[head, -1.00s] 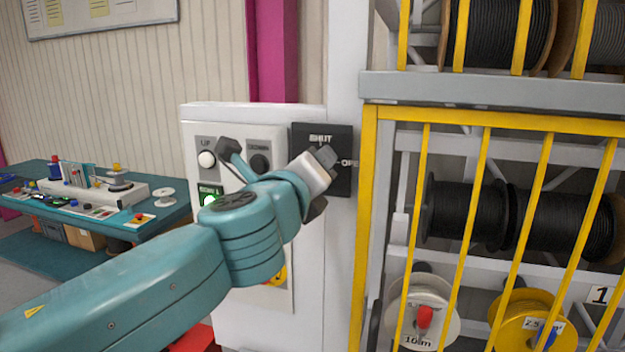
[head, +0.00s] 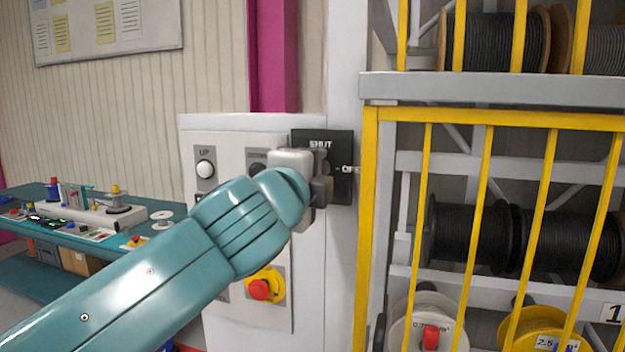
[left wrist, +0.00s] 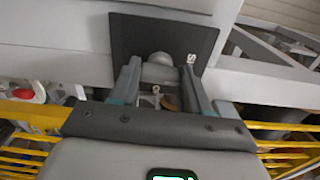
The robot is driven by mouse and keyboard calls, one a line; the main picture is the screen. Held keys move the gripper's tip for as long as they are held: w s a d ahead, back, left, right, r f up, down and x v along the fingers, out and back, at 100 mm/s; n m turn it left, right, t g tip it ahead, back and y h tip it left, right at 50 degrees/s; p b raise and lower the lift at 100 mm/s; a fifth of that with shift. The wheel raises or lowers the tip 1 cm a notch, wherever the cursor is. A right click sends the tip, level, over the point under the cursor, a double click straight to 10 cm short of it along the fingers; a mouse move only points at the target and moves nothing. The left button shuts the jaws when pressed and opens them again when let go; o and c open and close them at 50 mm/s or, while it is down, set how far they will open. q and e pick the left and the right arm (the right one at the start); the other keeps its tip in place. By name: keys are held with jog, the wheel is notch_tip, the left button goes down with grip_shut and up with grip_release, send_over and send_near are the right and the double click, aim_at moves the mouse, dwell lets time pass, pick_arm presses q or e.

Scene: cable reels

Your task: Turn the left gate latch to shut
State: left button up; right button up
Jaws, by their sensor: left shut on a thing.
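The gate latch has a dark square plate (head: 342,188) with a SHUT mark at its top and an OPEN mark at its right. It is on the light post left of the yellow gate. My left gripper (head: 321,178) is at the plate, covering its left and lower part. In the left wrist view, its two fingers (left wrist: 160,80) are on either side of the grey latch handle (left wrist: 158,66), shut on it. The head view hides most of the handle, so I cannot tell its exact angle. My right gripper is out of view.
Left of the latch is a white control box (head: 225,125) with an UP button (head: 205,169) and a red stop button (head: 259,289). The yellow gate (head: 369,230) stands close on the right, before shelves of cable reels. A teal workbench (head: 95,246) is at far left.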

pick_arm(q)
jog(key=shift+n, duration=0.3)
dwell(0.4)
jog(key=o, duration=1.1)
jog(key=shift+c, duration=0.2)
jog(key=b+v, duration=0.5)
jog(key=v, duration=1.1)
jog(key=shift+s, duration=0.2)
